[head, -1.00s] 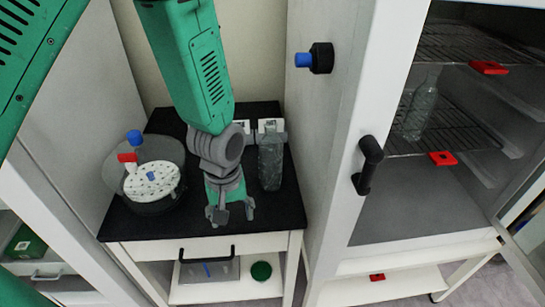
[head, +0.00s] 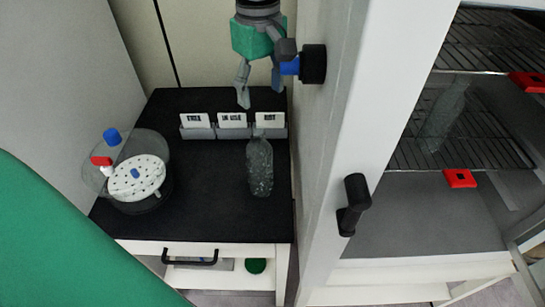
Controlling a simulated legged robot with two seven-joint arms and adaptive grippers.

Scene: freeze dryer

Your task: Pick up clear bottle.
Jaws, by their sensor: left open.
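A clear bottle (head: 260,167) stands upright on the black tabletop, near its right side and in front of a row of small labelled cards. My left gripper (head: 261,89) is at the top of the head view, pointing down, open and empty. In the picture it is above the bottle and apart from it. A second clear bottle (head: 442,115) shows behind the glass door on a wire shelf. My right gripper is not in view.
A round device with a white perforated disc (head: 137,178) sits on the table's left. The card holder (head: 232,133) lies behind the bottle. The white cabinet, with a black door handle (head: 354,204), rises close on the right. The tabletop's middle is clear.

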